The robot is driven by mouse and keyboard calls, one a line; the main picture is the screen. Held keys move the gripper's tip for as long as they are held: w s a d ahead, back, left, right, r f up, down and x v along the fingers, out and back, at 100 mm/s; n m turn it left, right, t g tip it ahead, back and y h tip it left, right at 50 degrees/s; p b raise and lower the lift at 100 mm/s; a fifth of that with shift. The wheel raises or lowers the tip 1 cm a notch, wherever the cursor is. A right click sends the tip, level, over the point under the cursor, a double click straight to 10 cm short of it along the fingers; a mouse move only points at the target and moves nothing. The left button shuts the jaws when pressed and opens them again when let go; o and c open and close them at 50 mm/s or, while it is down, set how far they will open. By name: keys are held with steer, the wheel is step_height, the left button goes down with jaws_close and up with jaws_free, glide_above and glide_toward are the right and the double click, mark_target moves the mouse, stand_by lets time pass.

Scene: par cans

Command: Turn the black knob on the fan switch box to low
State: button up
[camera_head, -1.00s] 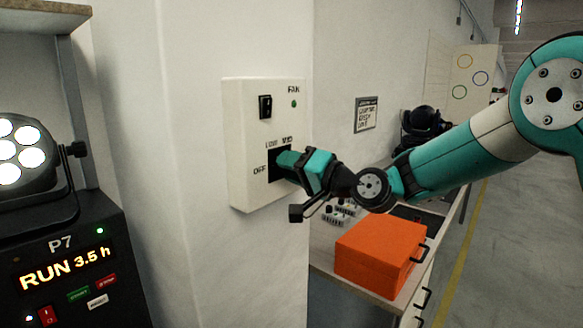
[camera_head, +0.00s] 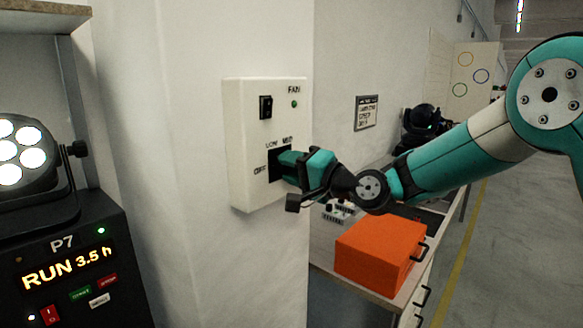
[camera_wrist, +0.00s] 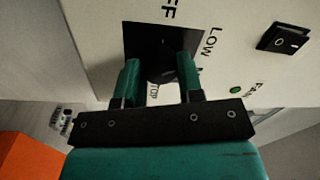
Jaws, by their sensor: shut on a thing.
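The white fan switch box (camera_head: 243,130) is fixed to the wall left of centre in the head view. It carries OFF, LOW and further lettering around a dark square plate (camera_head: 274,158). In the wrist view the dark plate (camera_wrist: 136,42) has the black knob (camera_wrist: 161,72) in front of it, dim and partly hidden. My gripper (camera_head: 284,161) reaches the plate from the right. In the wrist view my gripper (camera_wrist: 159,70) has its two teal fingers on either side of the knob, shut on it. I cannot tell which word the knob points to.
A black rocker switch (camera_head: 265,106) and a green light (camera_head: 295,104) sit higher on the box. An orange case (camera_head: 378,252) lies on the bench below my arm. A lamp (camera_head: 22,160) stands on a black unit at the left.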

steer(key=o, duration=0.9)
steer(key=b+v, duration=0.7)
steer(key=v, duration=1)
steer(key=shift+s+d, duration=0.1)
steer(key=shift+d, duration=0.1)
